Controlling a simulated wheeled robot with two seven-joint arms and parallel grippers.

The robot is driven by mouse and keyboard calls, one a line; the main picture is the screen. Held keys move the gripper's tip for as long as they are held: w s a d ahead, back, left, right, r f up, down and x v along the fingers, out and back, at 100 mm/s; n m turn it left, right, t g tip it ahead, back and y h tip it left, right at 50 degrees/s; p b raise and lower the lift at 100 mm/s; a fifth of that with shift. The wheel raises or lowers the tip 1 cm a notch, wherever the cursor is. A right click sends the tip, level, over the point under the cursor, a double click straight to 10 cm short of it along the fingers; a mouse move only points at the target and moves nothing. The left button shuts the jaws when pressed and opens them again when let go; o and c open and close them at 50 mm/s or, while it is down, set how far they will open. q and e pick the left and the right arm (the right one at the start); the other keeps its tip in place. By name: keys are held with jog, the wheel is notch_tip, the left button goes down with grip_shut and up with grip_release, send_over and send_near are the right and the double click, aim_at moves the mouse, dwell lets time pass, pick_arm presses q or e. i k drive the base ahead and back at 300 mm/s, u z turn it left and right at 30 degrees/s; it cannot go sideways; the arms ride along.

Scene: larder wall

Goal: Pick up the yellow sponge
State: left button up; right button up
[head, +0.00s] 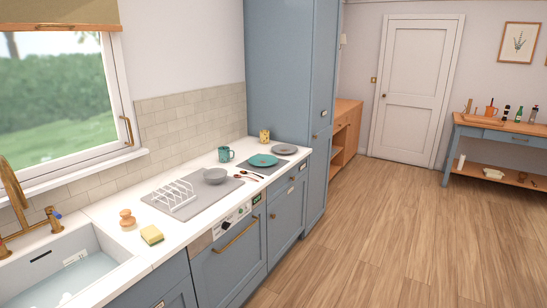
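The yellow sponge (152,235) lies on the white countertop near its front edge, just right of the sink. It is a small block with a yellow top and a darker green layer along its lower side. Nothing covers it. Neither of my grippers shows in the head view.
An orange-brown knobbed object (127,219) stands behind and left of the sponge. The sink (100,242) with a brass tap (14,195) is left. A grey mat (220,193) with a white rack (174,197) and grey bowl (215,175) lies right. The wooden floor (390,230) is clear.

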aim_at(152, 235)
jog(key=u, duration=1.15)
jog(key=k, duration=1.25)
jog(key=z, duration=0.8)
jog(key=i, duration=1.6)
jog(key=u, duration=0.35)
jog(key=i, duration=1.05)
jog(key=u, duration=1.1)
